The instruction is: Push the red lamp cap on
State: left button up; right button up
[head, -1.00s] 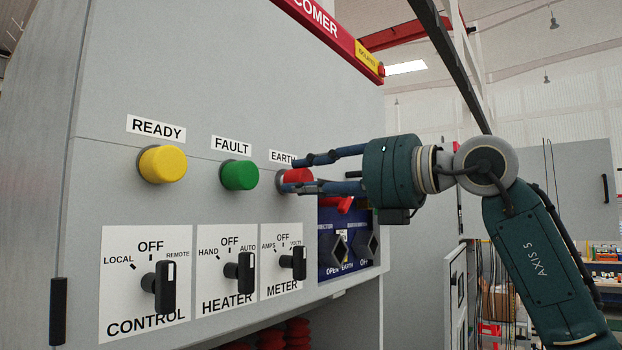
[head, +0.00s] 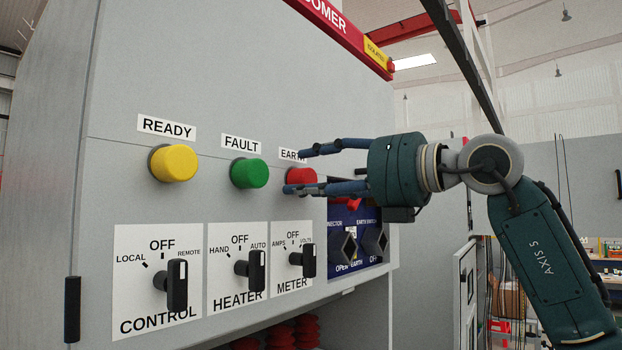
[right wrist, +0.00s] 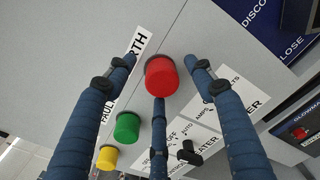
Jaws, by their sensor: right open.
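The red lamp cap (head: 302,177) sits on the grey cabinet panel under the EARTH label (head: 290,155), at the right end of the lamp row. In the right wrist view the red cap (right wrist: 162,77) is whole, with a dark ring at its base. My right gripper (head: 298,172) is open around the cap, one finger above it and another below. In the right wrist view its blue fingers (right wrist: 161,70) stand apart on either side of the cap, with a third below. I cannot tell whether any finger touches it. My left gripper is out of view.
A green FAULT lamp (head: 249,173) and a yellow READY lamp (head: 174,163) stick out to the left. Black rotary knobs for CONTROL (head: 177,285), HEATER (head: 256,269) and METER (head: 309,260) project below. A blue switch panel (head: 352,238) lies under my right gripper.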

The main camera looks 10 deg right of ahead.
jog(key=v, duration=1.1)
jog(key=shift+s+d, duration=0.2)
